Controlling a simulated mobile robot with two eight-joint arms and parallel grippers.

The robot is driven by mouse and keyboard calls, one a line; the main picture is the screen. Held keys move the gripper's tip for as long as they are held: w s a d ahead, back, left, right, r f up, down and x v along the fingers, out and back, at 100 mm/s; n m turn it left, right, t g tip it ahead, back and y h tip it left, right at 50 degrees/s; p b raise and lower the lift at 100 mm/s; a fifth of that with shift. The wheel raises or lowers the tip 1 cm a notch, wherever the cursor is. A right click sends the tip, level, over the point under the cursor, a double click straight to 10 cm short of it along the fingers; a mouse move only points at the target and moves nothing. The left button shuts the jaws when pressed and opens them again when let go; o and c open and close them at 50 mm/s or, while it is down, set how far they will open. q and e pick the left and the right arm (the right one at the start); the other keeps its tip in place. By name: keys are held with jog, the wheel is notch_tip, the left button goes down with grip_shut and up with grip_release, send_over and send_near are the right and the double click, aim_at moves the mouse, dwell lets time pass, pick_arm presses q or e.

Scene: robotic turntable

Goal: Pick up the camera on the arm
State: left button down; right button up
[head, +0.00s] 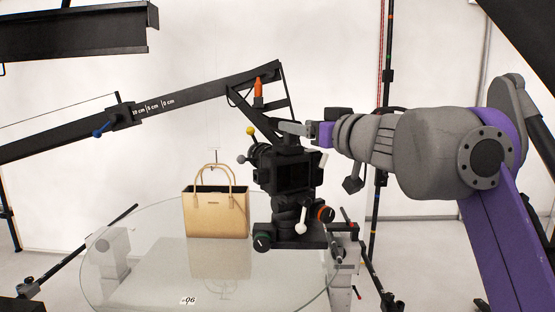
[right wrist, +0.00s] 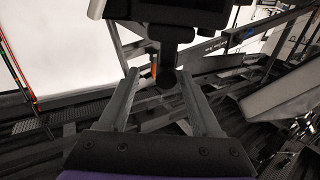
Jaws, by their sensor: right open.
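The black camera (head: 288,172) hangs at the end of the long dark arm (head: 190,92) in the head view, upright on a mount with several knobs. My right gripper (head: 292,129) reaches in from the right, its grey fingers at the top of the camera. In the right wrist view the two fingers (right wrist: 160,92) are spread apart. A round black part (right wrist: 167,78) shows between them, and a dark body, seemingly the camera, fills the top. I cannot tell whether a finger touches anything. My left gripper is not in view.
A tan handbag (head: 216,212) stands on the round glass turntable (head: 125,275) left of the camera. An orange handle (head: 258,90) is on the arm above. A stand pole (head: 382,120) is behind my right wrist. A dark beam (head: 75,35) hangs at upper left.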

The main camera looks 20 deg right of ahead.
jog(key=shift+x, duration=0.9)
jog(key=x, duration=0.2)
jog(key=p+x, duration=0.1)
jog(key=x, duration=0.2)
jog(key=shift+s+a+r, duration=0.1)
jog(key=shift+a, duration=0.3)
jog(key=shift+w, duration=0.25)
jog(key=shift+s, duration=0.25)
jog(key=shift+c, duration=0.9)
grip_shut()
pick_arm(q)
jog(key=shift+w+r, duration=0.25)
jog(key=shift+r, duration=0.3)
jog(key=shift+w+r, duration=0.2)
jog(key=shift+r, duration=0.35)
